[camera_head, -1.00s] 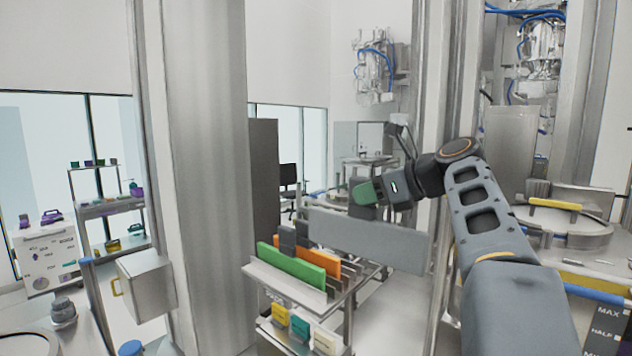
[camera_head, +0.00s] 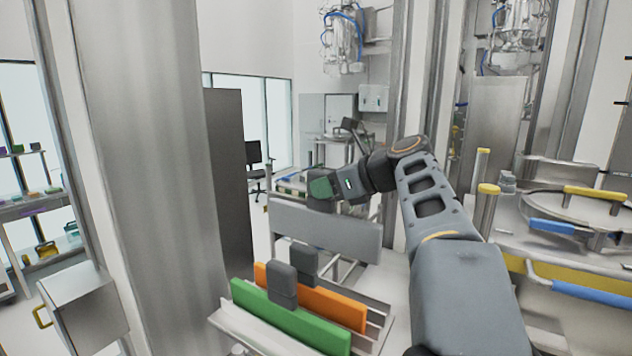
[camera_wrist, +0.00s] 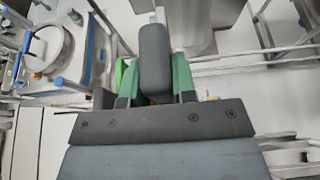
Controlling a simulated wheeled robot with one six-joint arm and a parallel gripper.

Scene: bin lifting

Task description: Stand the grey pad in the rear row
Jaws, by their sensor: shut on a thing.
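The grey pad (camera_head: 325,230) is a long flat panel, held upright on its long edge in the head view. My gripper (camera_head: 322,187) is above its top edge, shut on its handle. In the wrist view, my gripper's green fingers (camera_wrist: 154,80) close on both sides of a dark grey handle block (camera_wrist: 154,55). The pad hangs above and beyond the metal rack (camera_head: 245,325), apart from it as far as I can see. The rack's rear row is partly hidden behind the standing pads.
A green pad (camera_head: 290,318) stands at the front of the rack, an orange pad (camera_head: 330,305) behind it, both with dark handles. A wide metal column (camera_head: 140,150) rises at left. Round-topped equipment (camera_head: 570,205) with yellow and blue handles stands at right.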

